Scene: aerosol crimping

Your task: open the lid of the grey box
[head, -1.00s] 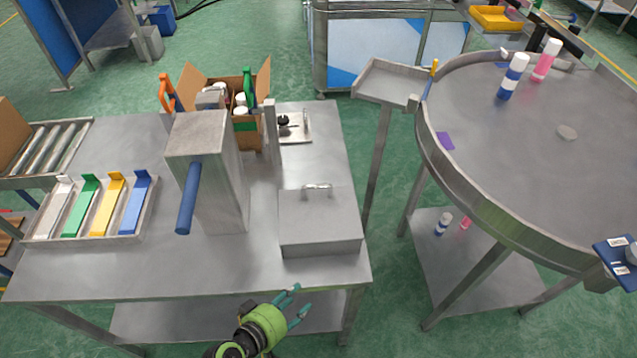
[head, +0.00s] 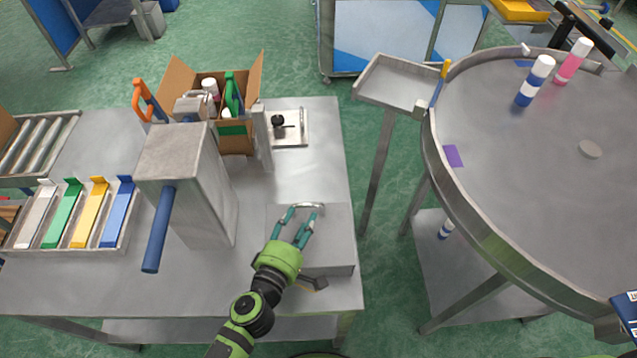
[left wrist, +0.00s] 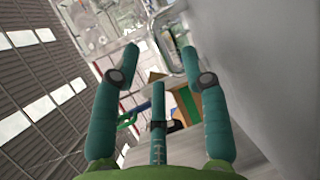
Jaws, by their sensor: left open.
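The grey box (head: 325,255) stands at the front right of the metal table, its lid (head: 335,222) shut. The green wrist hides the box's left front. My right gripper is not in view.
A grey metal block (head: 185,190) with a blue lever (head: 158,230) stands left of the box. A cardboard box (head: 236,137) with bottles is behind. A tray (head: 122,235) of coloured strips lies at left. A round table (head: 520,190) is to the right.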

